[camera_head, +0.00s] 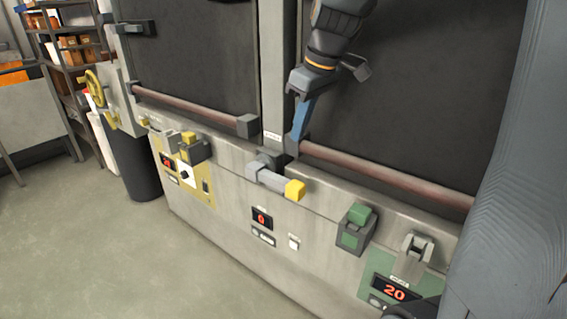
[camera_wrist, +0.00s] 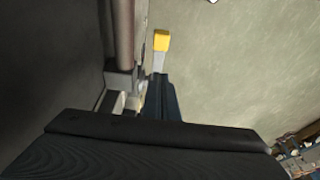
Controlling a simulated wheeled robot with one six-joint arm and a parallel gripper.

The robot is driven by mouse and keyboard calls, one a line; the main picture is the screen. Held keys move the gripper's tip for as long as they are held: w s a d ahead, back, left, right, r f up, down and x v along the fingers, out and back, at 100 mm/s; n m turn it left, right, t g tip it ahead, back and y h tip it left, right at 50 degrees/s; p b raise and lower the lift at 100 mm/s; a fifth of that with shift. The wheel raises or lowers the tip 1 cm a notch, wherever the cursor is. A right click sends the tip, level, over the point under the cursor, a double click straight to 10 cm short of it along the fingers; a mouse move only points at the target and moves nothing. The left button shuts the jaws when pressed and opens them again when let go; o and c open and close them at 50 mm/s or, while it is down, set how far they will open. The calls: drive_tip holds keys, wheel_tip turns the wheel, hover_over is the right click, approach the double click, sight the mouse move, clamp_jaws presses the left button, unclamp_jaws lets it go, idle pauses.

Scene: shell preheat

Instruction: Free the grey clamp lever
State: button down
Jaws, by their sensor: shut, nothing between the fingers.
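The grey clamp lever (camera_head: 272,179) with a yellow end (camera_head: 295,190) sits on the front of the machine, low between the two dark panels. It points to the right and slightly down in the head view. In the wrist view the grey lever (camera_wrist: 159,62) and its yellow end show just beyond my fingers. My gripper (camera_head: 295,143) is shut and empty, its blue fingers pointing down just above the lever's pivot. In the wrist view my gripper (camera_wrist: 159,80) overlaps the lever's near end. I cannot tell whether it touches the lever.
Reddish bars (camera_head: 385,174) run along the lower edges of both panels. A green block control (camera_head: 356,226) and a yellow-topped control (camera_head: 192,147) stand on the front ledge. A red 20 display (camera_head: 394,292) is at lower right. The floor (camera_head: 110,240) in front is clear.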

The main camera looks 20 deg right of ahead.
sight(288, 183)
idle(0.3)
drive_tip(key=p+x, duration=0.1)
drive_tip(key=x, duration=0.3)
drive_tip(key=p+x, duration=0.1)
drive_tip(key=x, duration=0.3)
drive_tip(key=p+x, duration=0.2)
drive_tip(key=x, duration=0.2)
drive_tip(key=shift+s+d+f, duration=0.2)
drive_tip(key=shift+s+f, duration=0.1)
drive_tip(key=shift+f, duration=0.75)
drive_tip(key=shift+f, duration=0.1)
drive_tip(key=shift+s+d+f+b, duration=0.1)
drive_tip(key=shift+f+b, duration=0.35)
drive_tip(key=shift+b, duration=0.15)
drive_tip(key=shift+s+d+f+b, duration=0.1)
drive_tip(key=shift+f+b, duration=0.3)
drive_tip(key=shift+b, duration=0.15)
drive_tip(key=shift+r, duration=0.25)
